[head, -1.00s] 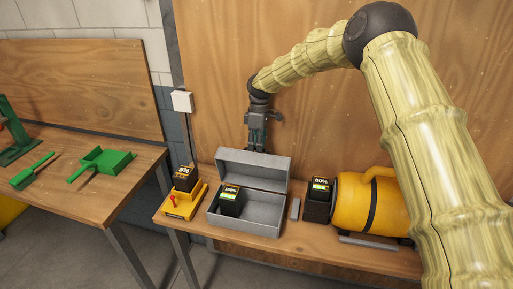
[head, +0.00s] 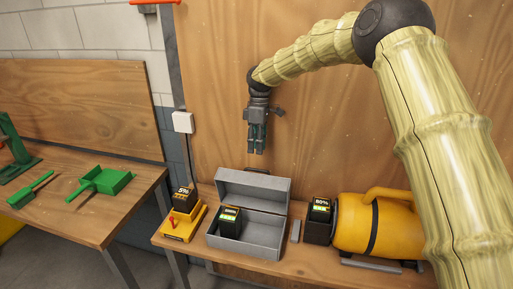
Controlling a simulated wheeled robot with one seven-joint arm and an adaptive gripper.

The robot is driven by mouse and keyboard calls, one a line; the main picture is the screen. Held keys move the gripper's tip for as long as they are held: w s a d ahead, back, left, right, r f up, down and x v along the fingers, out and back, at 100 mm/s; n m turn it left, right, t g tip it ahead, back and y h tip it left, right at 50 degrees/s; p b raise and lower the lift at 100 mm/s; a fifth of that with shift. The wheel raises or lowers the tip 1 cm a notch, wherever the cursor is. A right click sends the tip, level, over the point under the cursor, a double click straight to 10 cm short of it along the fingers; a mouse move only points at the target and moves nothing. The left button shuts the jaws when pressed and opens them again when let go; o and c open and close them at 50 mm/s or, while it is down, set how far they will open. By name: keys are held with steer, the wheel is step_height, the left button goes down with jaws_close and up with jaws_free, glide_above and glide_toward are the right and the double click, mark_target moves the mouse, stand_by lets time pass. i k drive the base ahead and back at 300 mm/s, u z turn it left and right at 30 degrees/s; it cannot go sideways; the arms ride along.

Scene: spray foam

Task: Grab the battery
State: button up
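Three black batteries show in the head view. One marked 5% (head: 185,199) sits on a yellow charger (head: 183,224) at the left. A second (head: 229,222) stands in an open grey metal box (head: 252,246); its label is hard to read now. A third marked 80% (head: 318,221) sits against the left end of a yellow machine (head: 374,226). My gripper (head: 256,151) hangs fingers down above the box's raised lid, apart from every battery, and nothing shows in it. Its fingers look close together from this side, so their opening is unclear.
The raised lid (head: 253,187) stands at the back of the box. A small grey block (head: 295,230) lies between box and machine. A wooden panel (head: 330,130) backs the bench. A second bench at left holds a green dustpan (head: 107,181) and brush (head: 30,190).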

mark_target(320, 211)
steer(key=k, duration=1)
